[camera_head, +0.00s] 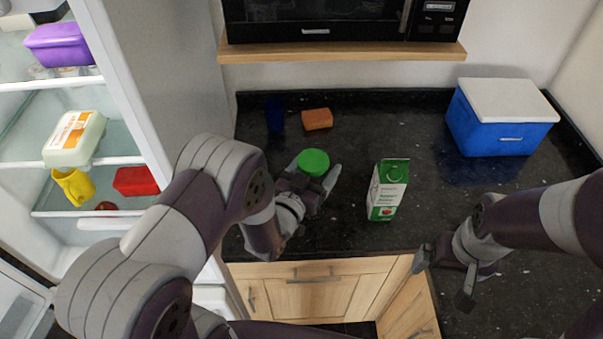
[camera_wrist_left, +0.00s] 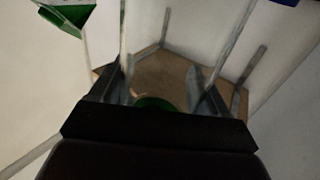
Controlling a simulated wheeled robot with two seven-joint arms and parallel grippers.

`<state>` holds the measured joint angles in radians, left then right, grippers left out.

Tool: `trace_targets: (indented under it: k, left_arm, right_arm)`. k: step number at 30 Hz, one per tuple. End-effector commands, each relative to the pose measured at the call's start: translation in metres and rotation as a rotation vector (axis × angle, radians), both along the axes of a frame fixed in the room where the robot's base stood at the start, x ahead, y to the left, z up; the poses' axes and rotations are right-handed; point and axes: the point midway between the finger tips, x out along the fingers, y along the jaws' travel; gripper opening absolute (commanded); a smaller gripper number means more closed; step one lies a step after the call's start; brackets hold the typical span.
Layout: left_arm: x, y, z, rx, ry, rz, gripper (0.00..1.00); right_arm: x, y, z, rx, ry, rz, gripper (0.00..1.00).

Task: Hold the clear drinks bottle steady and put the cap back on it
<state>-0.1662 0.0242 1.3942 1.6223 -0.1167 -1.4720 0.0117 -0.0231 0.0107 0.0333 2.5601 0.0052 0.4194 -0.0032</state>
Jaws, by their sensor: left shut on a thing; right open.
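My left gripper (camera_head: 312,182) is over the counter's front left part, shut on a green round-topped thing (camera_head: 313,161). The green thing also shows between the fingers at the bottom of the left wrist view (camera_wrist_left: 154,103). I cannot tell whether it is a cap alone or the top of something, as the gripper hides what is below. No clear drinks bottle can be made out. My right gripper (camera_head: 445,281) is open and empty at the right, near the counter's inner front edge.
A green and white carton (camera_head: 387,190) stands right of my left gripper. Behind are an orange sponge-like block (camera_head: 317,119) and a dark blue thing (camera_head: 275,114). A blue cooler (camera_head: 500,130) with white lid stands back right. An open fridge (camera_head: 95,160) is at left. The counter's middle back is clear.

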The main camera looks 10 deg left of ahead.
Motion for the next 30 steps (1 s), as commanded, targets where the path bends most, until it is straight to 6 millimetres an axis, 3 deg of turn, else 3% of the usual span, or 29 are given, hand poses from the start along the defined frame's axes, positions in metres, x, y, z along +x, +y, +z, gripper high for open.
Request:
trace_targets:
  k: [3,9,15,25,26,30]
  left_arm:
    - [-0.008,-0.028,0.015,-0.001,-0.005,-0.008,0.26]
    - [-0.017,-0.059,0.036,-0.002,-0.004,-0.003,0.26]
    - [-0.021,-0.071,0.044,-0.001,-0.001,0.000,0.26]
    - [-0.021,-0.072,0.045,0.000,-0.001,0.001,0.26]
    - [-0.021,-0.072,0.045,0.000,-0.001,0.001,0.69]
    - [-0.021,-0.072,0.045,0.000,-0.001,0.001,0.24]
  right_arm:
    - [0.000,0.000,-0.007,0.000,0.000,0.000,1.00]
    - [0.000,0.000,-0.013,0.000,0.000,0.000,1.00]
    - [0.000,0.000,-0.014,0.000,0.000,0.000,1.00]
    - [0.000,0.000,-0.014,0.000,0.000,0.000,1.00]
    - [0.000,0.000,-0.014,0.000,0.000,0.000,1.00]
    - [0.000,0.000,-0.014,0.000,0.000,0.000,1.00]
